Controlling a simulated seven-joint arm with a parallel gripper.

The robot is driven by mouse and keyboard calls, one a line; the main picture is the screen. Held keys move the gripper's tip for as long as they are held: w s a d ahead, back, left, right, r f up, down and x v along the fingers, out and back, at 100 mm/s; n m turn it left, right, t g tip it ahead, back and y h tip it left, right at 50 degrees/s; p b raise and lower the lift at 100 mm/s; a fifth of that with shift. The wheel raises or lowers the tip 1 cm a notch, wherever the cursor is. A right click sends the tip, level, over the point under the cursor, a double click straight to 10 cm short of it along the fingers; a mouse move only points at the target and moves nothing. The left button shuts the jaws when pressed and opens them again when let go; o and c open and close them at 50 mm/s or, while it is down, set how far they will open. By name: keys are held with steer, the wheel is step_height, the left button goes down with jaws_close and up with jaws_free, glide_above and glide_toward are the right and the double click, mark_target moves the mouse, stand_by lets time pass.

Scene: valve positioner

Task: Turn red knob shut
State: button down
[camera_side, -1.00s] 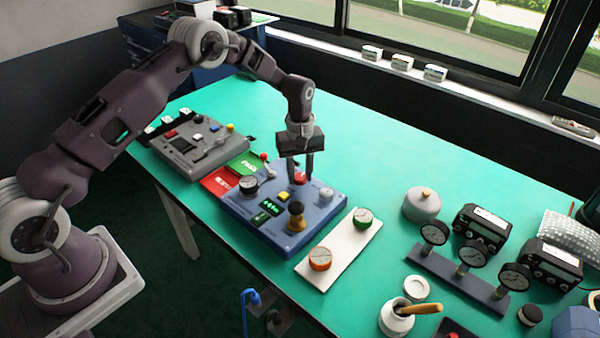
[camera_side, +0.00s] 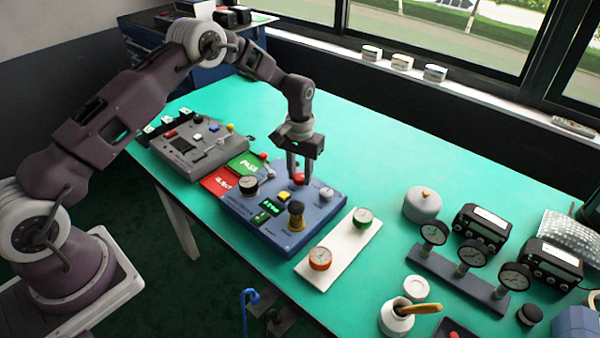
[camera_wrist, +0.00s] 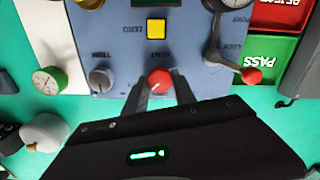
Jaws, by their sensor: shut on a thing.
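The red knob (camera_side: 298,178) sits on the blue valve positioner panel (camera_side: 318,212), near its far edge. In the wrist view the red knob (camera_wrist: 159,80) has a pale pointer line on its top. My gripper (camera_side: 299,174) reaches down over the panel, with its fingers on both sides of the knob. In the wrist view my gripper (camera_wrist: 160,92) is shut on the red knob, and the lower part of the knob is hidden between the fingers.
On the panel are a yellow button (camera_wrist: 155,29), a grey knob (camera_wrist: 101,80) and a red-tipped lever (camera_wrist: 250,76). A white plate with gauges (camera_side: 345,243) lies to the right. The green table (camera_side: 400,165) is clear behind the panel.

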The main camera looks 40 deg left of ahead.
mark_target(300, 176)
steer(key=m, duration=0.4)
steer(key=shift+r, duration=0.1)
steer(key=shift+m, duration=2.6)
steer(key=c, duration=1)
jaws_free()
step_height(300, 176, up, 7)
